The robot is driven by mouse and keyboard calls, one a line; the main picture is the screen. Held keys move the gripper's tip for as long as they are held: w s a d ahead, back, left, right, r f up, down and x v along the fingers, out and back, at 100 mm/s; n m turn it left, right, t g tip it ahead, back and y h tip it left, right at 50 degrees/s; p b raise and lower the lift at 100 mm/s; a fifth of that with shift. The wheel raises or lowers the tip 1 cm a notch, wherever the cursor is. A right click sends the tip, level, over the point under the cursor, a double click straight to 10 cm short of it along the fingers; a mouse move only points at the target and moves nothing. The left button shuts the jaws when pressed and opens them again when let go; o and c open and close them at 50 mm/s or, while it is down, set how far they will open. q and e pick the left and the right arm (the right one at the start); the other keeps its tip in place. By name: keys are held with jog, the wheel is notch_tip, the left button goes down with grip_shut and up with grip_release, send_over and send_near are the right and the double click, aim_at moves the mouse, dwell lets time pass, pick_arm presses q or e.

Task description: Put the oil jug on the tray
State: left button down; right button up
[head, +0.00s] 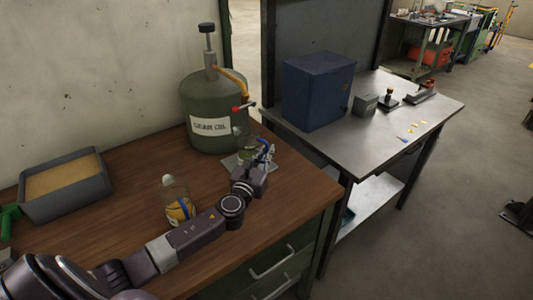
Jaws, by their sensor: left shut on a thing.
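My left gripper (262,155) is at the right of the large green gear oil can (213,115), near its red-handled tap. It is shut on a small clear, greenish vessel, seemingly the oil jug (245,146), which is partly hidden by the fingers. The jug is over or on a small flat grey metal tray (230,163) in front of the can; I cannot tell whether it touches the tray. My right gripper is out of view.
A clear bottle with yellow contents (176,203) stands behind my left forearm on the wooden bench (130,222). A grey bin (65,203) with tan filling is at the left. A steel table (370,125) at right bears a blue cabinet (318,90) and small items.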

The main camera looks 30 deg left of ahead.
pick_arm(q)
jog(key=shift+a, duration=0.1)
jog(key=c, duration=2.5)
grip_release()
jog(key=shift+f, duration=0.1)
jog(key=o, duration=0.4)
jog(key=shift+s, duration=0.1)
jog(key=s, duration=0.3)
jog(key=s+d, duration=0.1)
jog(key=s, duration=0.2)
jog(key=s+d+b, duration=0.1)
jog(key=s, duration=0.3)
jog(key=shift+s+d, duration=0.2)
jog(key=shift+s, duration=0.55)
